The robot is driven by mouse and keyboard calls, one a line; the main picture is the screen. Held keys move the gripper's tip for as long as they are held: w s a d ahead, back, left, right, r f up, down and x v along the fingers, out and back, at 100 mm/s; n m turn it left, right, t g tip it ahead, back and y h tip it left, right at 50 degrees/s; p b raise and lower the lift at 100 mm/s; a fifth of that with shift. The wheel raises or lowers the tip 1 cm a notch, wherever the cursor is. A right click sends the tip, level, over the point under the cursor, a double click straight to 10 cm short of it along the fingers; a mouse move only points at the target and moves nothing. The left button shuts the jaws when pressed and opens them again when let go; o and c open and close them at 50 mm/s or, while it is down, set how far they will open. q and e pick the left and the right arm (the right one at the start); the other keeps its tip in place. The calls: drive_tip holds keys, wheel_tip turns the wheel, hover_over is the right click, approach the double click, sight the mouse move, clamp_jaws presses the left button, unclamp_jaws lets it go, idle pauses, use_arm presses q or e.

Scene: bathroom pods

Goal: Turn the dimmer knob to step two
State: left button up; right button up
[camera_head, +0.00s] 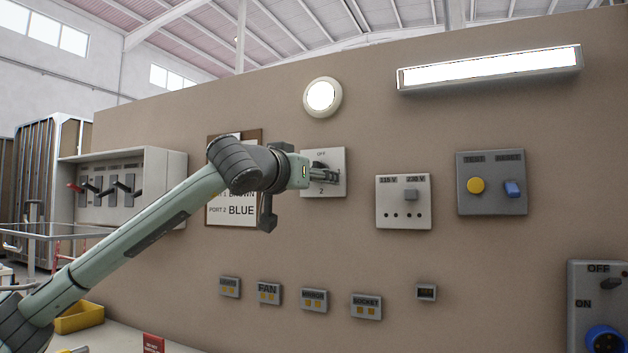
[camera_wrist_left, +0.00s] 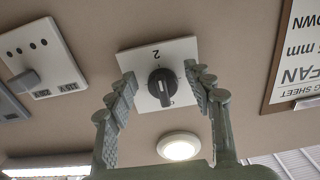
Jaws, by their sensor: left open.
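The dimmer is a white square plate (camera_head: 337,160) on the brown wall, with "OFF" at its top and "2" at its bottom. My left gripper (camera_head: 325,175) is in front of it and hides the knob in the head view. The left wrist view shows the plate (camera_wrist_left: 183,50) upside down, with the "2" at the top. Its black knob (camera_wrist_left: 161,85) lies between the fingers of my open left gripper (camera_wrist_left: 163,86), with gaps visible on both sides. The knob's bar runs roughly up and down; which end points is unclear. My right gripper is out of view.
Right of the dimmer are a voltage panel (camera_head: 404,215) and a panel with a yellow button and blue switch (camera_head: 492,205). A round lamp (camera_head: 321,97) is above. A framed sheet (camera_head: 245,216) hangs behind my left arm. Small labelled switches (camera_head: 314,301) line the wall below.

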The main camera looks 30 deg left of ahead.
use_arm(q)
drive_tip(key=s, duration=1.2)
drive_tip(key=shift+d, duration=0.35)
